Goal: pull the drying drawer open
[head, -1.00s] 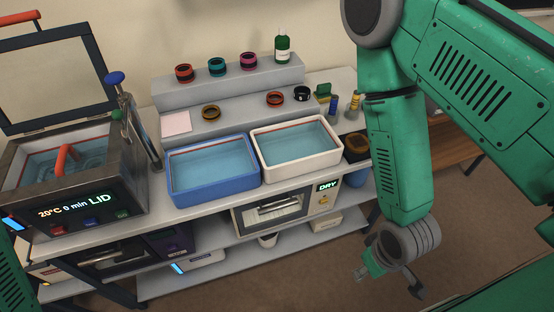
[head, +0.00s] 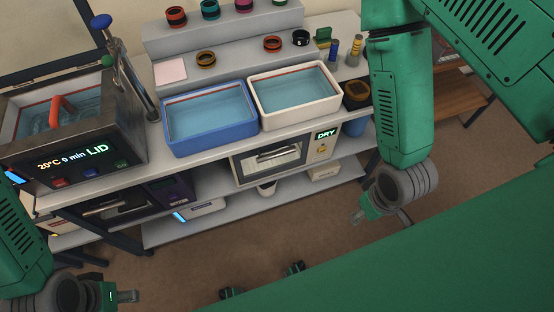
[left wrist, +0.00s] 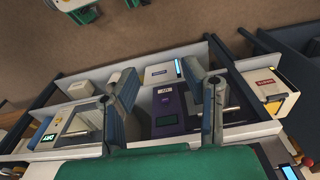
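The drying drawer (head: 272,158) is a white unit with a lit DRY label, a dark window and a bar handle, under the white basin on the bench. Its front looks flush and shut. It also shows at the left of the left wrist view (left wrist: 78,128). My left gripper (head: 126,296) is low at the lower left of the head view, well apart from the drawer. In the left wrist view its two fingers (left wrist: 165,88) are spread with nothing between them. My right gripper (head: 380,216) hangs right of and below the drawer, fingers apart and empty.
A purple unit (head: 176,190) and a dark drawer with a handle (head: 105,208) sit left of the drying drawer. The blue basin (head: 210,148) and white basin (head: 300,124) of liquid stand above. The floor (head: 230,255) before the shelf is clear.

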